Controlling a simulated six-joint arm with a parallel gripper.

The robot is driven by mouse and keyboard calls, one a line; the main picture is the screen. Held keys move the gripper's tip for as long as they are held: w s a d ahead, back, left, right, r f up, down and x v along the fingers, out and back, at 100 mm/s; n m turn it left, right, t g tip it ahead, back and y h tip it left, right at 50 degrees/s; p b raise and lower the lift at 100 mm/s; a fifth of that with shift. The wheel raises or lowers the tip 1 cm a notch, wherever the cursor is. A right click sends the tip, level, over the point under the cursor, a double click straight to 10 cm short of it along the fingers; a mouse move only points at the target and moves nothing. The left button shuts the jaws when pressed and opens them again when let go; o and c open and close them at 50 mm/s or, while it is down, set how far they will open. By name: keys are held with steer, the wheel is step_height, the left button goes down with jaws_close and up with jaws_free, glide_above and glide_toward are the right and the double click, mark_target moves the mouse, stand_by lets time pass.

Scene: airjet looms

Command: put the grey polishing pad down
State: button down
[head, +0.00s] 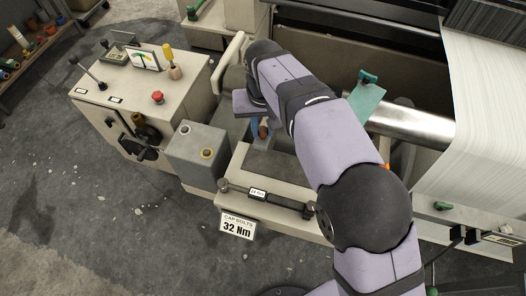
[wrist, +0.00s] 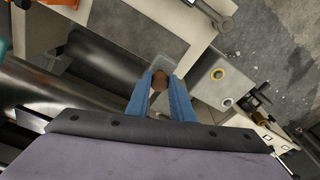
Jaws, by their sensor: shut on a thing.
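My gripper (wrist: 160,88) is shut in the wrist view, its two blue fingers closed around a small brown knob. A small light grey piece (wrist: 170,64) shows just beyond the knob. It looks like the grey polishing pad, mostly hidden by the fingers and knob. In the head view my gripper (head: 262,128) is partly hidden by my arm, behind the dark mat, and the pad cannot be made out. I cannot tell whether the pad touches anything below it.
A dark mat (head: 268,163) lies on the cream ledge, with a torque wrench (head: 268,198) along its front. A grey box (head: 197,158) with two ringed holes stands left of it. A metal roller (head: 405,122) and teal plate (head: 362,103) are to the right.

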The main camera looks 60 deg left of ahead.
mark_target(263, 134)
steer(key=shift+f+p, duration=1.35)
steer(key=shift+f, duration=3.25)
steer(key=shift+f, duration=0.15)
steer(key=c, duration=1.5)
jaws_free()
steer(key=shift+c, duration=0.2)
steer(key=r+b, duration=0.1)
steer(key=r, duration=0.3)
steer(key=d+r+b, duration=0.1)
steer(key=r, duration=0.3)
steer(key=r+b, duration=0.1)
steer(key=r, duration=0.3)
steer(key=shift+s+d+r, duration=0.15)
steer(key=shift+s, duration=0.1)
